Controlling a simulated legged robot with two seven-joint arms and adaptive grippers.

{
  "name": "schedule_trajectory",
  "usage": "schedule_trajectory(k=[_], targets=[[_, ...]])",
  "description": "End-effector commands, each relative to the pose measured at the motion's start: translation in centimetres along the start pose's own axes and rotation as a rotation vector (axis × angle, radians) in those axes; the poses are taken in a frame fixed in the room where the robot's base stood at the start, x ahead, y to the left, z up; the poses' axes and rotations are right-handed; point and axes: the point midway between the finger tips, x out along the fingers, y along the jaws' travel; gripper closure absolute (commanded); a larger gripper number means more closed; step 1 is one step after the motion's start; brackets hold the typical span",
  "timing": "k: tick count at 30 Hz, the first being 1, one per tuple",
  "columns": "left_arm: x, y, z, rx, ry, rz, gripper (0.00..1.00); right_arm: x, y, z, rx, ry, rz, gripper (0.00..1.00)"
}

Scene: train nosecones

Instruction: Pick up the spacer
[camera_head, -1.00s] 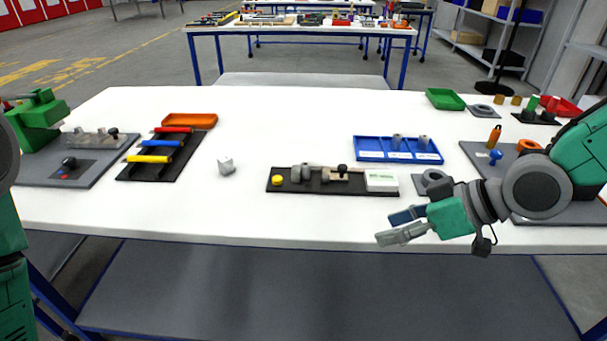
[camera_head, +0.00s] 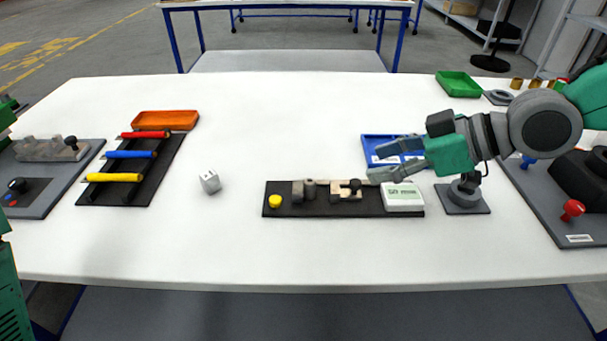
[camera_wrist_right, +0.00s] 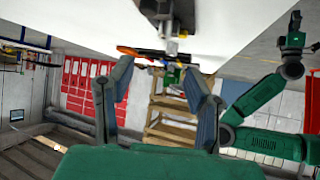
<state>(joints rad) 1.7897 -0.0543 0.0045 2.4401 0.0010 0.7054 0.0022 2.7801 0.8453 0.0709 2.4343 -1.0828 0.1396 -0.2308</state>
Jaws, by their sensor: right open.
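I cannot tell for sure which part is the spacer. A black fixture (camera_head: 330,209) at mid-table holds grey cylindrical parts (camera_head: 303,190), a beige block (camera_head: 345,190) and a white box (camera_head: 403,196). The blue tray (camera_head: 372,141) behind it is partly covered by my right gripper (camera_head: 384,161); the grey cylinders in it are hidden in the head view. My right gripper is open and empty, its fingers over the tray's front and the white box. In the right wrist view the spread fingers (camera_wrist_right: 158,72) have nothing between them.
A grey pad with a dark round part (camera_head: 465,195) lies under my right wrist. A small grey block (camera_head: 210,181) and a black rack of coloured rods (camera_head: 130,170) lie to the left. A green bin (camera_head: 458,84) stands back right.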

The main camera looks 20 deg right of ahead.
Motion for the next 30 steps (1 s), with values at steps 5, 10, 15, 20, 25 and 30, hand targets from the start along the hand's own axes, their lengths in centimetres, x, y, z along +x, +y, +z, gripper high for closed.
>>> schedule_trajectory(k=[5,10,15,20,25,30], targets=[[1.6,0.0,0.2,0.0,-0.002,0.0,1.0,2.9,-0.2,0.5,-0.004,-0.008,-0.003,0.55],[2.8,0.0,0.2,0.0,-0.002,0.0,1.0,6.5,-0.2,0.3,-0.005,-0.011,-0.004,0.55],[3.3,0.0,0.2,0.0,-0.002,0.0,1.0,8.2,-0.1,0.1,-0.003,-0.005,-0.001,0.55],[3.6,0.0,0.3,0.0,-0.001,0.0,1.0,9.1,-0.1,0.1,-0.001,-0.003,-0.002,0.55],[4.7,0.1,0.3,0.0,-0.001,0.0,1.0,11.9,-0.2,0.1,-0.001,-0.004,-0.003,0.55],[5.1,0.1,0.3,0.0,-0.001,0.0,1.0,13.5,-0.2,0.0,-0.001,-0.003,-0.002,0.55]])
